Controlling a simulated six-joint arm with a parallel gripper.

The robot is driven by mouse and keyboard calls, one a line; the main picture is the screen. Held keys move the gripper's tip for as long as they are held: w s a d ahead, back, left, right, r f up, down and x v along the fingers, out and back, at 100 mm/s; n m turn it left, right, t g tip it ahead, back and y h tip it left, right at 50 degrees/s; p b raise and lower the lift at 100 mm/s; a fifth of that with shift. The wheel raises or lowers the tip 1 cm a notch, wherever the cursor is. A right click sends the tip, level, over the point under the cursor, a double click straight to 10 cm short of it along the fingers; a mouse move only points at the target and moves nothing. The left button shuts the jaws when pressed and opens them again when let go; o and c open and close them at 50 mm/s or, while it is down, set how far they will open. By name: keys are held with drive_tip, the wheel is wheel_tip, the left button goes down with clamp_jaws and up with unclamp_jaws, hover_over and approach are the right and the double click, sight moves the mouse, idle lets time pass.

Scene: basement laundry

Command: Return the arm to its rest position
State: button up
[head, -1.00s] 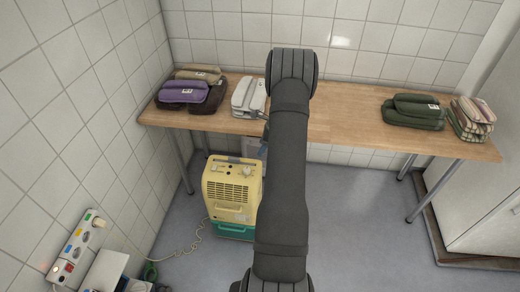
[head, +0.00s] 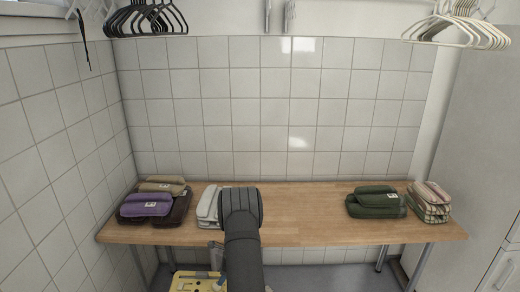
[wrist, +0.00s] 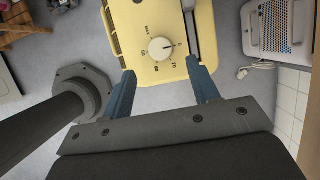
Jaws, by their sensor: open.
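My gripper (wrist: 160,68) shows in the wrist view with its two blue fingers spread apart and nothing held between them. Beyond the fingertips is the top of a yellow dehumidifier (wrist: 140,30) with a white dial. I cannot tell how far the fingers are from it. In the head view my dark arm rises from the bottom edge in front of the table, and the dehumidifier (head: 190,284) shows only partly at the bottom edge. A small grey part, perhaps of my gripper, shows left of the arm there, mostly hidden.
A wooden table (head: 310,228) stands against the tiled wall. On it are purple and brown bundles (head: 146,206), a white bundle (head: 207,205), a green bundle (head: 376,204) and a striped bundle (head: 429,203). Hangers (head: 147,18) hang above. A grey vented unit (wrist: 278,28) shows in the wrist view.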

drive_tip(key=x, duration=0.6)
drive_tip(key=shift+a+f, duration=0.15)
drive_tip(key=shift+f, duration=0.15)
drive_tip(key=v, duration=1.7)
approach(216, 285)
drive_tip(key=x, duration=0.8)
drive_tip(key=shift+s+f, duration=0.1)
drive_tip(key=shift+f+m, duration=0.15)
drive_tip(key=shift+m, duration=0.15)
drive_tip(key=m+t, duration=0.1)
drive_tip(key=m, duration=0.2)
drive_tip(key=shift+s+m+t, duration=0.1)
drive_tip(key=shift+m+t, duration=0.2)
drive_tip(key=shift+m, duration=0.1)
drive_tip(key=m+t+h, duration=0.1)
drive_tip(key=m, duration=0.2)
drive_tip(key=shift+a, duration=0.15)
drive_tip(key=shift+v, duration=2.9)
